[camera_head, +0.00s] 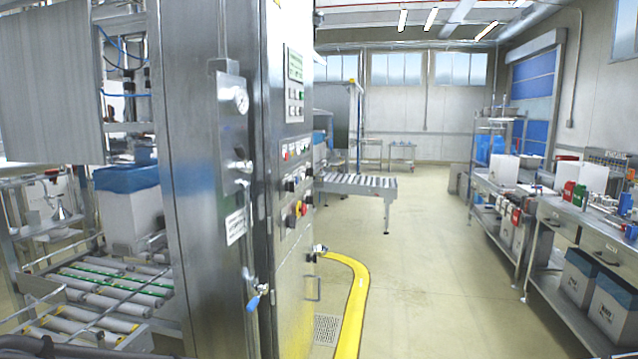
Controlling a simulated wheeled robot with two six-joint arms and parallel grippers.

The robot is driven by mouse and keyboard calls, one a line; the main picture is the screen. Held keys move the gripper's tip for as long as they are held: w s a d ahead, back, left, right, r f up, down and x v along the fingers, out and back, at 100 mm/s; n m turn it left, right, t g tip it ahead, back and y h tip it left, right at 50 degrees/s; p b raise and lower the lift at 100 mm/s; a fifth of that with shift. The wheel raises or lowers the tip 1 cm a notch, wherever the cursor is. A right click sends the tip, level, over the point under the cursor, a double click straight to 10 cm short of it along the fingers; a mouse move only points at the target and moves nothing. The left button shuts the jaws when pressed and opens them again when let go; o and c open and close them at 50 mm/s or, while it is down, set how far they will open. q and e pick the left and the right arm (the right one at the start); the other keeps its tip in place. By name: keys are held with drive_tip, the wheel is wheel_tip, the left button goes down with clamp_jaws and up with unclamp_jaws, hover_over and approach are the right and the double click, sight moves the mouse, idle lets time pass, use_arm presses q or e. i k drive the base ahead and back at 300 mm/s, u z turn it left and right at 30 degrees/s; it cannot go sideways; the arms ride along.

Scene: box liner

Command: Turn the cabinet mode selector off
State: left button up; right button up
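The steel cabinet (287,255) stands close in front of me, left of centre, its control face seen at a steep angle. A small display (295,65) sits high on that face, with buttons (295,103) below it. Lower down are a row of small coloured controls (297,150), dark rotary knobs (291,185) and a red and yellow switch (301,208). I cannot tell which knob is the mode selector or how it is set; the labels are too small to read. Neither of my grippers is in view.
A valve with a blue handle (254,302) and a pressure gauge (240,99) are on the cabinet's near side. Left is a roller conveyor (110,285) with a blue-lined box (130,208).

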sight(289, 186)
drive_tip(key=i, duration=1.35)
drive_tip(key=u, duration=0.75)
